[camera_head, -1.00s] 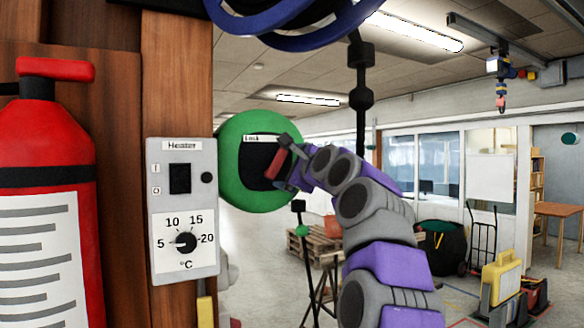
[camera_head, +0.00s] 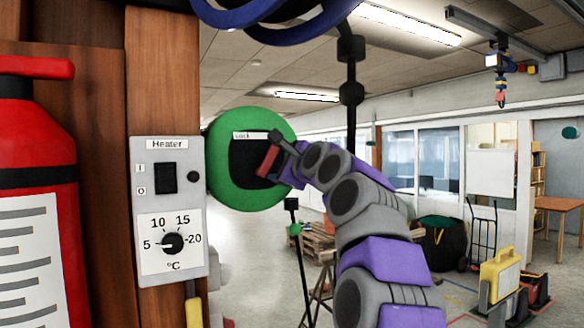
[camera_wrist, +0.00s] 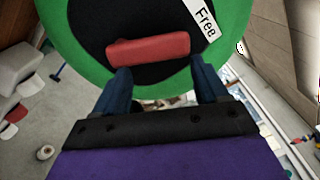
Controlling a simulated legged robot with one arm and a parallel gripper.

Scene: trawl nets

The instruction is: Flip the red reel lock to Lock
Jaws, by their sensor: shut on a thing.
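The red reel lock handle (camera_head: 267,162) sits in the dark recess of a round green reel housing (camera_head: 222,180), tilted with its top to the right.
A heater panel (camera_head: 152,206) with a switch and dial is on the wooden post left of the reel. A red fire extinguisher (camera_head: 36,190) stands further left. A dark vertical pole (camera_head: 351,94) hangs behind my arm.

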